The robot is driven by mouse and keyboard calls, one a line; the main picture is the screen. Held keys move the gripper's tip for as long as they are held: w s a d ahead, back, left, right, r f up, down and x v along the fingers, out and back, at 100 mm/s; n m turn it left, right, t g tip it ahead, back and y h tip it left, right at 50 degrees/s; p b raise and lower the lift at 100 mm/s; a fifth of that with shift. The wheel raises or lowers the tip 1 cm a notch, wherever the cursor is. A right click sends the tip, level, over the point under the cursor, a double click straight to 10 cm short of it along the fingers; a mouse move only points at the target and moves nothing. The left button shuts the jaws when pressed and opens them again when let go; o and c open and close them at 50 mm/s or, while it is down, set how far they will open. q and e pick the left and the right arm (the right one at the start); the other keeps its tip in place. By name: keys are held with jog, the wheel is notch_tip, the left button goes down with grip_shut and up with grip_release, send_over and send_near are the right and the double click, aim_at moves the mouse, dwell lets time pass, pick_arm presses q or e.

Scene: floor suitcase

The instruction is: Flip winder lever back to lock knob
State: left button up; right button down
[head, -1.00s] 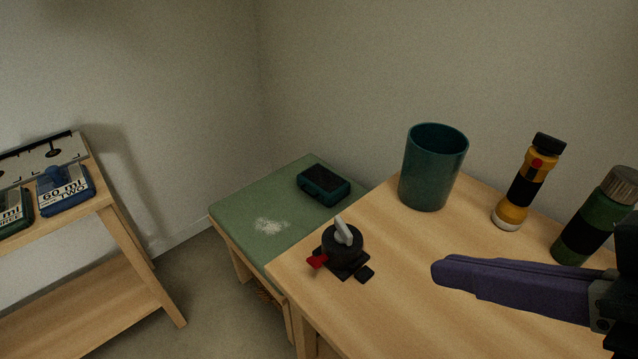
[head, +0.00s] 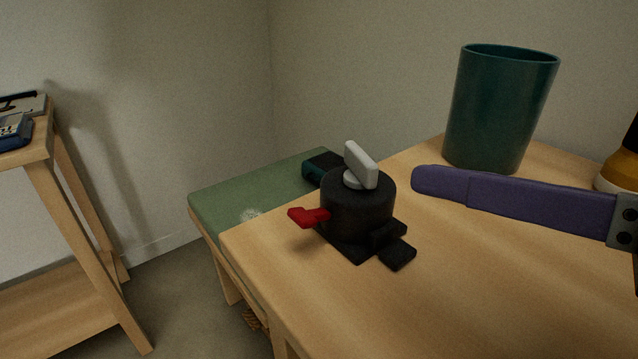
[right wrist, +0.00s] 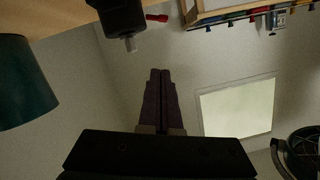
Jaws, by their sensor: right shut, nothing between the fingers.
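The winder (head: 357,207) is a black cylinder on a black base near the left corner of the wooden table. A grey knob (head: 361,165) stands on its top. A red lever (head: 309,216) sticks out from its left side. My right gripper (head: 416,180) has purple fingers, shut and empty, to the right of the winder and apart from it. The right wrist view shows the shut fingers (right wrist: 160,73), with the winder (right wrist: 120,14) upside down at the top and the red lever (right wrist: 157,17) beside it. My left gripper is not in view.
A teal cup (head: 498,110) stands behind the gripper, and a yellow and black flashlight (head: 622,165) is at the right edge. A green-topped low table (head: 225,204) with a dark teal box (head: 320,166) adjoins at left. A wooden shelf (head: 60,200) stands farther left. The front tabletop is clear.

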jog(key=shift+f, duration=0.15)
jog(key=b, duration=0.1)
send_over(312, 216)
jog(key=d, duration=0.3)
notch_tip(312, 216, down, 2)
jog(key=shift+s+a+f+b, duration=0.25)
jog(key=shift+a+f+b, duration=0.1)
jog(key=shift+f, duration=0.35)
jog(key=shift+s+a+f+b, duration=0.25)
jog(key=shift+f+b, duration=0.1)
jog(key=shift+f, duration=0.3)
jog(key=shift+s+a+f+b, duration=0.2)
jog(key=shift+a+f+b, duration=0.15)
jog(key=shift+f, duration=0.35)
jog(key=shift+s+n+p, duration=0.1)
jog(key=shift+n+p, duration=0.25)
jog(key=shift+n, duration=0.05)
